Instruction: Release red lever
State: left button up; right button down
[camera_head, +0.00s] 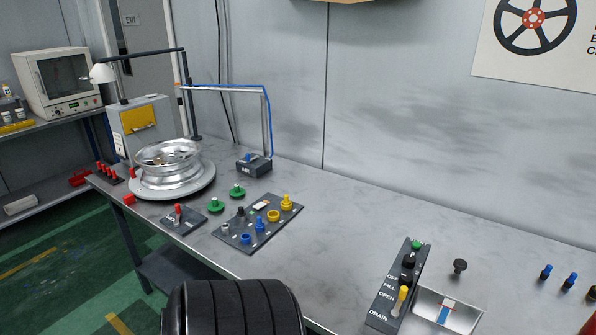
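A small red lever (178,210) stands up on a dark lettered plate (184,222) near the front edge of the workbench, just in front of a silver wheel rim (168,165). The lever appears roughly upright, but it is too small to tell its exact setting. The rim lies on a round light-grey base (204,188). Neither of my grippers shows in the head view.
A panel with coloured knobs (262,222) and two green knobs (237,190) lie right of the lever. A blue-lined pipe arm (225,86) rises behind. A dark ribbed round shape (240,308) stands in front. A fill-and-drain panel (398,285) sits right; the bench's middle is clear.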

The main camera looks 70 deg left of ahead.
aim_at(177, 207)
jog(key=u, duration=3.05)
jog(key=i+j+z, duration=0.2)
jog(key=z, duration=0.2)
jog(key=i+j+z, duration=0.1)
jog(key=j+z, duration=0.25)
jog(key=i+j+z, duration=0.1)
jog(key=j+z, duration=0.95)
jog(key=j, duration=2.6)
